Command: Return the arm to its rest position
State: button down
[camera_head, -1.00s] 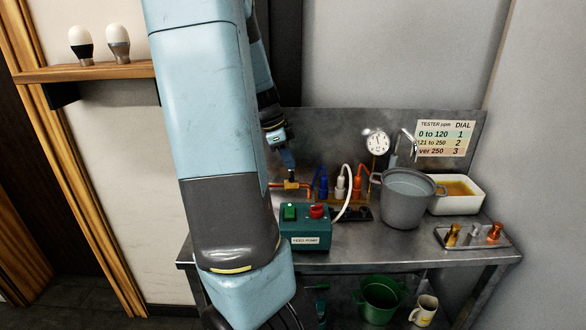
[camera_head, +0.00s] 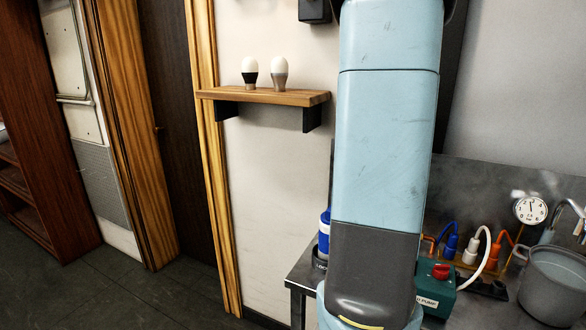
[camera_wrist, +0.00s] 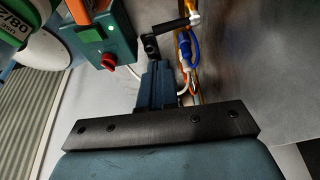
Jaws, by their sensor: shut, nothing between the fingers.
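My arm (camera_head: 385,150) stands upright across the right half of the head view, with its pale blue links and dark grey section in front of the bench. My gripper is hidden in the head view. In the wrist view my gripper (camera_wrist: 153,72) is shut and empty, its narrow dark blue fingers pointing away from the black mounting bar. A teal box with a red knob (camera_wrist: 115,50) appears to its left. Blue and orange plugs and cables (camera_wrist: 187,55) appear to its right. Whether the fingers touch anything is unclear.
The teal pump box (camera_head: 437,285), gauge (camera_head: 530,209) and grey pot (camera_head: 553,283) stand on the bench at right. A blue-and-white container (camera_head: 324,232) is beside my arm. A wall shelf (camera_head: 262,96) holds two bulbs. The floor at left (camera_head: 130,295) is clear.

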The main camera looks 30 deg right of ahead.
jog(key=shift+a, duration=0.1)
jog(key=w+a+r+n+t+y, duration=0.1)
jog(key=w+a+r+n+t, duration=0.2)
jog(key=a+n, duration=0.6)
jog(key=w+a+r+n+t, duration=0.25)
jog(key=a+n, duration=0.35)
jog(key=a, duration=0.6)
jog(key=s+a+r+n+t, duration=0.1)
jog(key=s+a+n, duration=0.1)
jog(key=a+n, duration=0.5)
jog(key=s+a+r+n+t+y, duration=0.1)
jog(key=s+a+n+t, duration=0.1)
jog(key=a+n, duration=0.5)
jog(key=s+a, duration=0.1)
jog(key=a, duration=0.3)
jog(key=shift+s+a+r+n, duration=0.2)
jog(key=shift+a+r+n, duration=0.1)
jog(key=shift+t, duration=0.25)
